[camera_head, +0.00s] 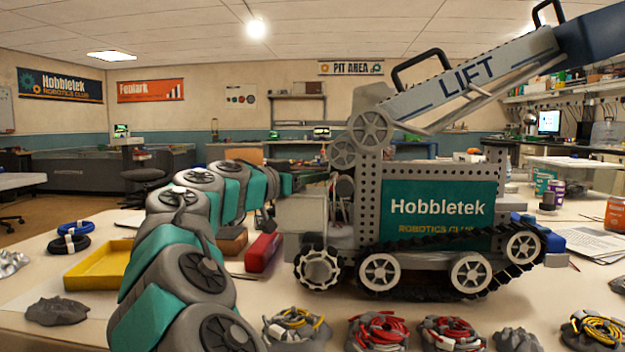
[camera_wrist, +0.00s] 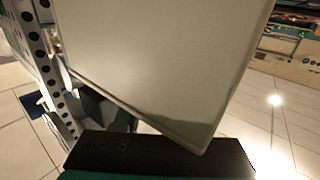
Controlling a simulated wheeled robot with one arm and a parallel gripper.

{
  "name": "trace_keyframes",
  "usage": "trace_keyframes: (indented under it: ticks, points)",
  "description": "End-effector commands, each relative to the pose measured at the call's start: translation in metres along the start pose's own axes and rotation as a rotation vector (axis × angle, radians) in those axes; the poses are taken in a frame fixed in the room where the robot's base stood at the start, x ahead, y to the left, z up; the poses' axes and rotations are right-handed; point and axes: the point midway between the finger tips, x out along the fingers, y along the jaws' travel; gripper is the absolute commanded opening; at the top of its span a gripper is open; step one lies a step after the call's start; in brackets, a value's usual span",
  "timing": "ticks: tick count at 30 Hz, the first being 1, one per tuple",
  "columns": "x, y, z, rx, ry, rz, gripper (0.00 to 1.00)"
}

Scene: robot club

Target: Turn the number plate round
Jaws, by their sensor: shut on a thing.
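The number plate (camera_head: 301,214) looks like a pale, blank panel at the left end of the tracked robot model (camera_head: 435,214). In the wrist view the plate (camera_wrist: 155,60) fills the middle, and its visible face is plain with no writing. My gripper (camera_head: 308,180) reaches in from the left at the plate's upper edge and is shut on it. In the wrist view a dark part of my gripper (camera_wrist: 160,153) lies along the plate's lower edge. The fingertips are not clearly seen. I cannot tell whether the plate touches the model.
A yellow tray (camera_head: 100,268), a red box (camera_head: 263,252) and blue and black cable coils (camera_head: 70,236) lie on the table left of the model. Several cable bundles (camera_head: 378,330) and grey lumps line the front edge. The model's lift arm (camera_head: 470,82) rises to the upper right.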

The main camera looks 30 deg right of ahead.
Motion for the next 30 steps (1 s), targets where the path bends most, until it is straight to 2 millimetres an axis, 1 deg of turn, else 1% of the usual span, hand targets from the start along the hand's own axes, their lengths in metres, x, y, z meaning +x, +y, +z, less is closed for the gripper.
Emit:
trace_keyframes:
  ticks: [1,2,10,15,23,24,30]
  points:
    - [-0.0005,0.0008,0.0047,0.001,0.002,-0.022,0.0]
    - [-0.0006,0.0005,0.0053,0.002,0.002,-0.04,0.0]
    - [-0.0009,-0.0047,0.0033,0.003,0.0,-0.201,0.0]
    - [-0.0016,-0.0059,0.0004,0.001,0.002,-0.235,0.0]
    - [-0.0015,-0.0063,-0.0004,0.001,0.002,-0.236,0.0]
    - [-0.0014,-0.0063,-0.0004,0.001,0.002,-0.236,0.44]
    - [-0.0014,-0.0065,-0.0004,0.001,0.002,-0.236,0.66]
